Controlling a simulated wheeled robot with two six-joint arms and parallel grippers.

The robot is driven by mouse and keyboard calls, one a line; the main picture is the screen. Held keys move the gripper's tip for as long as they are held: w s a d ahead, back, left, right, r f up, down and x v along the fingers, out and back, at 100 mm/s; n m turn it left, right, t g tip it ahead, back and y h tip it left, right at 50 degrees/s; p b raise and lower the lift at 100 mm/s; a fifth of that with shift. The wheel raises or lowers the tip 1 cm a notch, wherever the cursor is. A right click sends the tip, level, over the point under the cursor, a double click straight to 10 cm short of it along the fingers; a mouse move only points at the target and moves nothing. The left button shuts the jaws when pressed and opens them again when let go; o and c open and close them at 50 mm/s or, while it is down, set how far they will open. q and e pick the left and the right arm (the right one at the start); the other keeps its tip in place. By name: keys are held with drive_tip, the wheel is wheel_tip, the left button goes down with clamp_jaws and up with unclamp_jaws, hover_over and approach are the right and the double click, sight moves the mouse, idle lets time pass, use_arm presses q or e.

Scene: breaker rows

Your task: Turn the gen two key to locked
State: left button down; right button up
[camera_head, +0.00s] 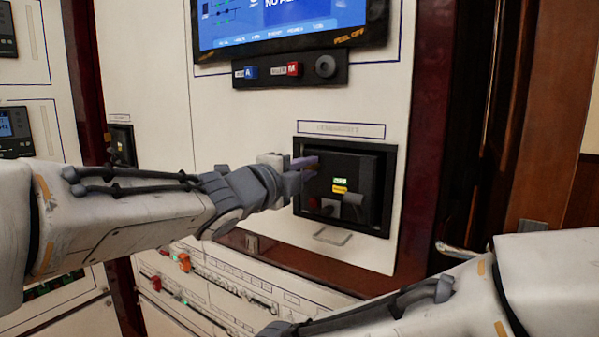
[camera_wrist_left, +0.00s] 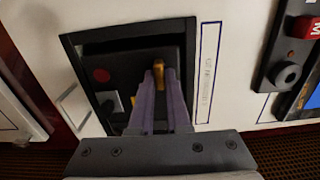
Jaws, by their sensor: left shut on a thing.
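My left gripper (camera_head: 310,165) reaches in from the left to a black recessed breaker panel (camera_head: 372,180). In the left wrist view, its two purple-grey fingers (camera_wrist_left: 158,88) are shut on a small brass-coloured key (camera_wrist_left: 159,74) on the black panel face (camera_wrist_left: 125,65). The fingers hide much of the key, so I cannot tell its exact angle. The label plate (camera_head: 341,129) above the panel is too small to read. My right gripper is out of view; only its arm shows at the lower right.
The panel face also has a green and yellow marker (camera_head: 340,187), a grey lever (camera_head: 353,202) and a red button (camera_wrist_left: 102,75). A control strip (camera_head: 290,70) and a screen (camera_head: 285,20) are above. Rows of small breakers (camera_head: 200,285) are below.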

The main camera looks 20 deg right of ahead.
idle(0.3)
use_arm(q)
drive_tip(key=c, duration=0.9)
unclamp_jaws()
drive_tip(key=v, duration=1)
drive_tip(key=shift+s+a, duration=0.1)
drive_tip(key=shift+a, duration=0.15)
drive_tip(key=shift+f, duration=0.1)
